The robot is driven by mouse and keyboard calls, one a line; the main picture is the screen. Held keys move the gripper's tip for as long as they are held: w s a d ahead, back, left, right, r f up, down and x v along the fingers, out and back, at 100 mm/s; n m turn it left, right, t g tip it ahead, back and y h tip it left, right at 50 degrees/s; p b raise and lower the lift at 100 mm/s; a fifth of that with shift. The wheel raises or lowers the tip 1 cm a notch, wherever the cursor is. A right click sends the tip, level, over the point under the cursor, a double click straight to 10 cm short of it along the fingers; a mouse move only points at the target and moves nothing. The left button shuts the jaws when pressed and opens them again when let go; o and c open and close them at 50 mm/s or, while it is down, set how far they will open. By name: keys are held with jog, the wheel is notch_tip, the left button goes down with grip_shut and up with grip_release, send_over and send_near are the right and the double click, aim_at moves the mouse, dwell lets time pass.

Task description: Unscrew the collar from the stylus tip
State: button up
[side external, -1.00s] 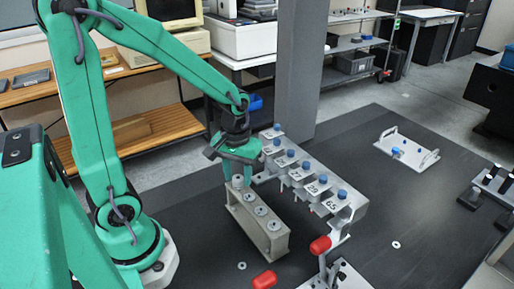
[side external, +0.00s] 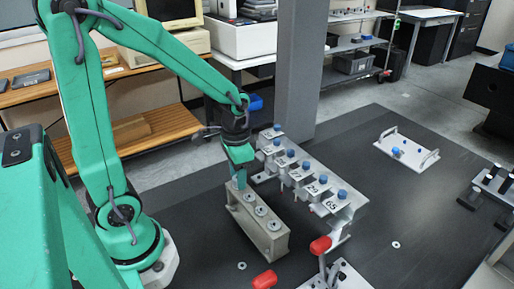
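My gripper (side external: 239,178) points down over the far left end of a grey block stand (side external: 273,245). I see it nearly edge-on, so one finger hides the other and the gap between them. The finger reaches down to the stand's top at its far-end position. Any collar or stylus tip there is mostly hidden behind the finger, and I cannot tell whether the fingers press on it. Round metal pieces with dark centres sit along the rest of the stand's top, one of them nearest the front (side external: 274,226).
A numbered rack (side external: 345,207) with several blue-topped pieces stands close on the right of my gripper. A grey column (side external: 300,75) rises behind. Red-handled clamps (side external: 320,245) are in front.

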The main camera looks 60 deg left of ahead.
jog(key=shift+m, duration=1.8)
jog(key=c, duration=0.6)
jog(key=n, duration=0.4)
jog(key=shift+n, duration=0.3)
jog(key=shift+n, duration=1.6)
